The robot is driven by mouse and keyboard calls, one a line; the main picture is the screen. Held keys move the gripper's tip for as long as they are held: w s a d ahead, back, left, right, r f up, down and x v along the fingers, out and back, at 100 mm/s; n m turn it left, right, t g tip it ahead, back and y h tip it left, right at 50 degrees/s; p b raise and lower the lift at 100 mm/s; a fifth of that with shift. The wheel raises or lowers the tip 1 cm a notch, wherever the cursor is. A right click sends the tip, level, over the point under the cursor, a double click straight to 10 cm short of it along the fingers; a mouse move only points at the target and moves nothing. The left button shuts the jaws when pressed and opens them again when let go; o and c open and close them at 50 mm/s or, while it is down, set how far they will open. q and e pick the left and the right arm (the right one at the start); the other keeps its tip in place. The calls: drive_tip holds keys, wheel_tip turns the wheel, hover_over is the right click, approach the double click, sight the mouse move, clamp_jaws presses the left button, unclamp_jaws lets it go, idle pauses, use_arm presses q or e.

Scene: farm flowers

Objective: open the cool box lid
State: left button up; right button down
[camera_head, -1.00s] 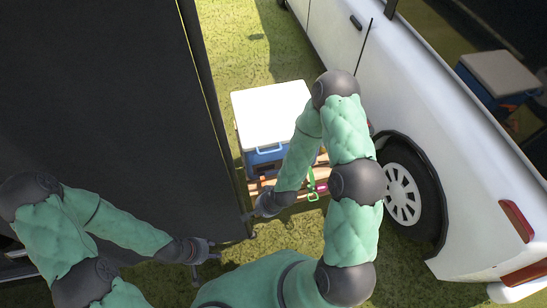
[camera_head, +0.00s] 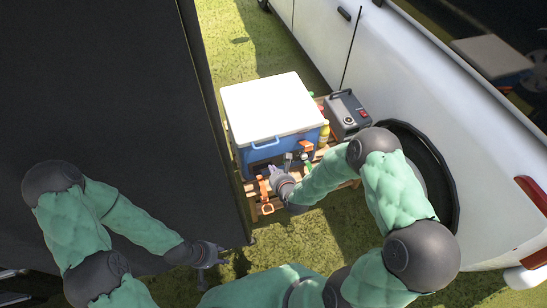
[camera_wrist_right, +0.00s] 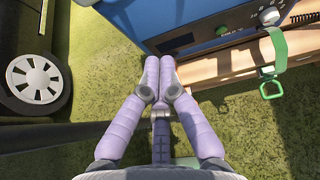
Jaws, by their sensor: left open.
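The cool box (camera_head: 234,152) has a blue body, a blue front handle and a white lid (camera_head: 268,103). The lid lies flat and closed on top. My right gripper (camera_head: 276,177) is just in front of the box, near its lower front. In the right wrist view its two purple fingers (camera_wrist_right: 160,62) point up the picture with their tips together, nothing seen between them. My left gripper (camera_head: 218,257) is open and empty, low and to the left, well away from the box.
The box stands on a wooden pallet-like stand (camera_head: 262,206) with small tools and bottles. A green clip (camera_wrist_right: 270,88) hangs at its edge. A dark grey device (camera_head: 347,112) stands to the right. A white vehicle (camera_head: 400,70) is on the right, a dark panel (camera_head: 100,90) on the left.

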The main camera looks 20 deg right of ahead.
drive_tip(key=w+f+b, duration=0.1)
drive_tip(key=w, duration=0.2)
drive_tip(key=w+f+m+b, duration=0.1)
drive_tip(key=w+b, duration=0.1)
drive_tip(key=w, duration=0.1)
drive_tip(key=w+f+m+b, duration=0.1)
drive_tip(key=w+f+b, duration=0.1)
drive_tip(key=w, duration=0.1)
drive_tip(key=shift+w+d+f+t, duration=0.1)
drive_tip(key=shift+d+t, duration=0.2)
drive_tip(key=shift+s+r, duration=0.2)
drive_tip(key=shift+r, duration=0.7)
drive_tip(key=shift+s+r, duration=0.2)
drive_tip(key=shift+r, duration=0.7)
